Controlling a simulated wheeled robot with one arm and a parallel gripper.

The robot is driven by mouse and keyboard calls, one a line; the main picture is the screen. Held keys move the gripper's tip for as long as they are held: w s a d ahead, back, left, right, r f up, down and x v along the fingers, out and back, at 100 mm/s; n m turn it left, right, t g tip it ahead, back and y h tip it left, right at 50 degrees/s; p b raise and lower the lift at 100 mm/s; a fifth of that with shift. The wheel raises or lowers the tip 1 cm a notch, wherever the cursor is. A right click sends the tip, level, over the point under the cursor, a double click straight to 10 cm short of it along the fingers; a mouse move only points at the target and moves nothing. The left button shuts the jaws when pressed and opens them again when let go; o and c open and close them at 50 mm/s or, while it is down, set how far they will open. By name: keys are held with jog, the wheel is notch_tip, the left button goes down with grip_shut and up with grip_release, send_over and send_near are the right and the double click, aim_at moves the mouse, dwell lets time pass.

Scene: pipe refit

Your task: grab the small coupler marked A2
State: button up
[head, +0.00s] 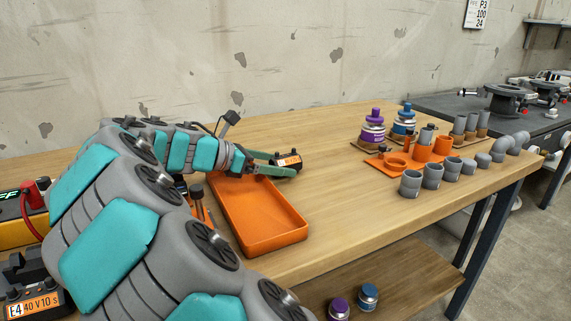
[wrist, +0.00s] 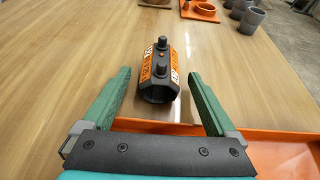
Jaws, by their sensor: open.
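A small dark coupler (wrist: 159,76) with orange labels and two round knobs on top lies on the wooden table, its open end facing my gripper. Its label is too small to read surely in the wrist view. In the head view the coupler (head: 290,158) sits just beyond the far end of the orange tray, partly hidden by a finger. My gripper (wrist: 159,88) has two green fingers, one on each side of the coupler, with a gap on both sides. It is open and holds nothing. In the head view my gripper (head: 282,164) reaches over the tray's far end.
The empty orange tray (head: 262,235) lies nearest the coupler. Grey pipe pieces (head: 432,177), an orange holder (head: 388,163) and purple (head: 373,127) and blue (head: 403,122) cans stand at the right. A dark unit labelled E4 (head: 35,302) is at lower left. The table's middle is clear.

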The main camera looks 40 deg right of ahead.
jog(key=shift+s+d+f, duration=0.1)
jog(key=shift+d+f, duration=0.15)
jog(key=shift+d, duration=0.3)
jog(key=shift+c, duration=0.2)
jog(key=c, duration=1.4)
jog(key=shift+r, duration=0.1)
